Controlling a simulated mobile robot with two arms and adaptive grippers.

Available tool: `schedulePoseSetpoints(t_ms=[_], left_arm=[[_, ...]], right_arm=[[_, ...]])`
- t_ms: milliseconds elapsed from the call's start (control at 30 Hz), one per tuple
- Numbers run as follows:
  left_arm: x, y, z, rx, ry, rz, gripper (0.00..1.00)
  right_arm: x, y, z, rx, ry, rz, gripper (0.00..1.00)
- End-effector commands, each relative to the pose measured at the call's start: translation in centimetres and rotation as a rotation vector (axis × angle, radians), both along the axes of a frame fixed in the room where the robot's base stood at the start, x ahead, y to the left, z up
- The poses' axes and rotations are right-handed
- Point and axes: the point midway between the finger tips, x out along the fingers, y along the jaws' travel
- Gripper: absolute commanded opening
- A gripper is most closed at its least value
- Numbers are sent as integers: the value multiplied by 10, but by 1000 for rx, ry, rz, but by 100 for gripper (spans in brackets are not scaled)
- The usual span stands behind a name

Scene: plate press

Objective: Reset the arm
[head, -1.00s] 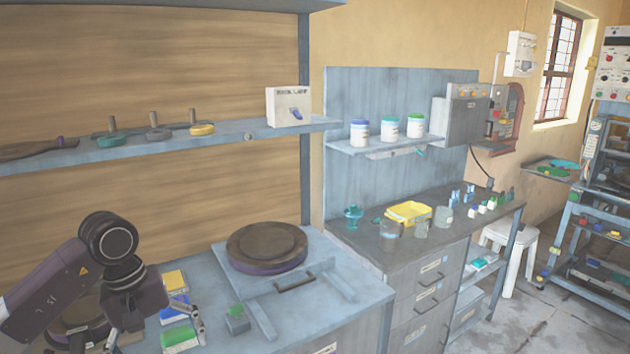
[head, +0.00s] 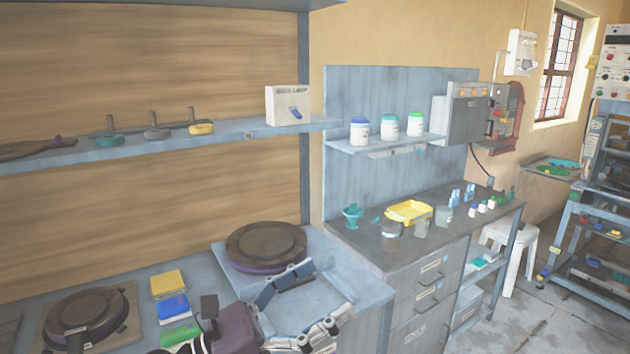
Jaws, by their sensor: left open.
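My left gripper (head: 326,290) is low in the middle of the head view, over the front of the grey workbench. Its two fingers are spread apart and point right. Nothing is between them. A dark round plate (head: 266,243) with a purple rim lies on the bench just behind the upper finger. A second dark round plate (head: 85,312), on a tan base, is at the lower left, clear of the gripper. My right gripper is not in view.
Yellow (head: 168,284), blue (head: 172,307) and green (head: 181,335) blocks lie left of my gripper. A shelf (head: 240,128) with round knobbed pieces and a switch box (head: 289,106) runs above. A yellow tray (head: 409,212) and jars stand on the counter to the right.

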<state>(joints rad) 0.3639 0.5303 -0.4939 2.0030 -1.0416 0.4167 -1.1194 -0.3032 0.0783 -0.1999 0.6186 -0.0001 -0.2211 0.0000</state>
Motion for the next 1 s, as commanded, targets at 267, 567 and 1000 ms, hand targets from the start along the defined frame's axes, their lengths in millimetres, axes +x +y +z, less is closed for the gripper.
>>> schedulePoseSetpoints(t_ms=[267,567,1000], left_arm=[[48,100,-17,-723,646,239,89],[28,207,-173,-1473,1317,568,89],[-168,227,-363,2178,-1836,-1187,89]], right_arm=[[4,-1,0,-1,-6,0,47],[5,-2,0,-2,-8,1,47],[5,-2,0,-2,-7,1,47]])
